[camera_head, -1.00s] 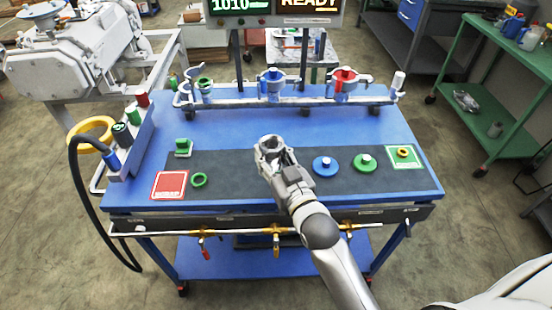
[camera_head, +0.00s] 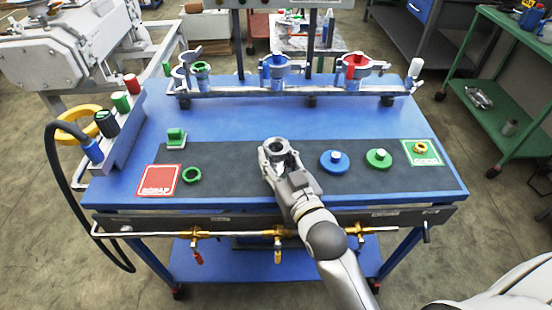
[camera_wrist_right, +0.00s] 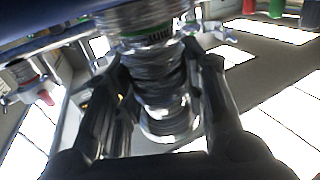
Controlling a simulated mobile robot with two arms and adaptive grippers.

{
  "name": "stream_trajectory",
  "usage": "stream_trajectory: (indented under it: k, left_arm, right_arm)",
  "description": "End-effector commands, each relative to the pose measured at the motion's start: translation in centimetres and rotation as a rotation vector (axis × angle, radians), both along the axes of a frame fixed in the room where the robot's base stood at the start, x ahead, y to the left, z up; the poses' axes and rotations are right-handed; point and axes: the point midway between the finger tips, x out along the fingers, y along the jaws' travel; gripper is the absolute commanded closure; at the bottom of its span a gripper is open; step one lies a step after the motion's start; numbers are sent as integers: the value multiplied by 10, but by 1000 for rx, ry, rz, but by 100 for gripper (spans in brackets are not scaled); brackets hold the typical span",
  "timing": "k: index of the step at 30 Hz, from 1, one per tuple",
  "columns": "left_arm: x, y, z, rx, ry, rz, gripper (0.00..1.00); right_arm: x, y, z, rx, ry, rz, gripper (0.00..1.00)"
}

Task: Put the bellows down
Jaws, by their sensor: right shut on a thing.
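The metallic ribbed bellows (camera_wrist_right: 160,85) is between the fingers of my right gripper (camera_wrist_right: 160,100) in the right wrist view. In the head view my right gripper (camera_head: 280,155) is low over the dark mat (camera_head: 235,160) in the middle of the blue table. It is shut on the bellows, whose round open end (camera_head: 277,148) faces up. Whether the bellows' lower end touches the mat is hidden by the gripper. My left gripper is not in view.
A red scrap pad (camera_head: 159,181) and green ring (camera_head: 192,175) lie left of the gripper. Blue (camera_head: 334,162) and green (camera_head: 379,159) discs and a green pad (camera_head: 421,153) with a yellow ring lie right. A rail with clamps (camera_head: 290,88) stands behind.

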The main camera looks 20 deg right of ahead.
Motion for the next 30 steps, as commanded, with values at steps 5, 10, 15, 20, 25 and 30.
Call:
stream_trajectory:
  k: [5, 10, 15, 20, 25, 30]
  left_arm:
    - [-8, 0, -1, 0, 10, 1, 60]
    - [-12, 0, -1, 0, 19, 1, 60]
    - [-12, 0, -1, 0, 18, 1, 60]
    - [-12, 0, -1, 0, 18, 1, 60]
    - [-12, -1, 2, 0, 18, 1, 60]
    - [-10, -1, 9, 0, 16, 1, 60]
  right_arm:
    - [0, 0, -1, 0, -2, 0, 93]
    - [0, 0, -3, 0, 0, 0, 48]
    - [0, 0, -3, 0, 0, 0, 40]
    - [0, 0, -2, 0, 0, 0, 40]
    - [-5, -1, 1, 0, 3, 0, 40]
    - [-29, -3, 1, -1, 5, 0, 40]
